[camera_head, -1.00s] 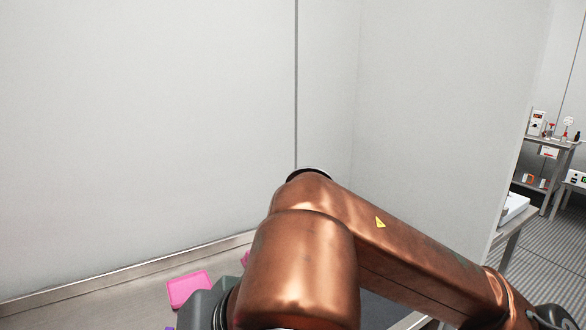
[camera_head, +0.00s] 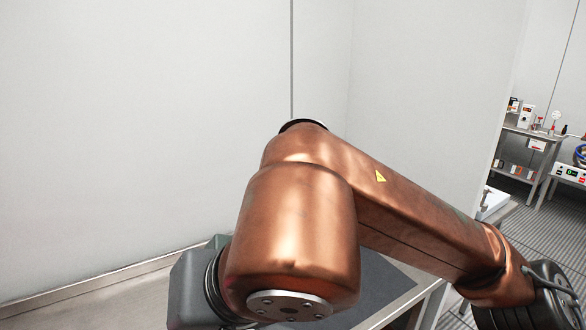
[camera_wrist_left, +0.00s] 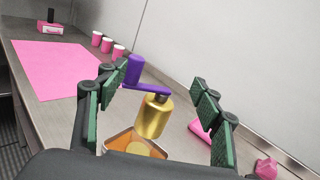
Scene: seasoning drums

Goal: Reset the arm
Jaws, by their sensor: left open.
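My left gripper (camera_wrist_left: 158,78) is open in the left wrist view, its green-padded fingers apart on either side of the picture. Beyond and between them is a gold bottle-like object (camera_wrist_left: 154,117) with a purple part (camera_wrist_left: 150,90) beside its top. I cannot tell whether these two touch. A box with yellow-orange contents (camera_wrist_left: 136,146) shows below the gold object. In the head view a copper-coloured arm of mine (camera_head: 300,220) fills the middle. Neither gripper shows in that view.
A pink mat (camera_wrist_left: 58,68) lies on the steel counter (camera_wrist_left: 60,112), with several pink-and-white cups (camera_wrist_left: 107,45) behind it. Pink pieces (camera_wrist_left: 200,133) lie near the right finger. Walls close off the counter's back. Shelves with equipment (camera_head: 525,142) stand far right.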

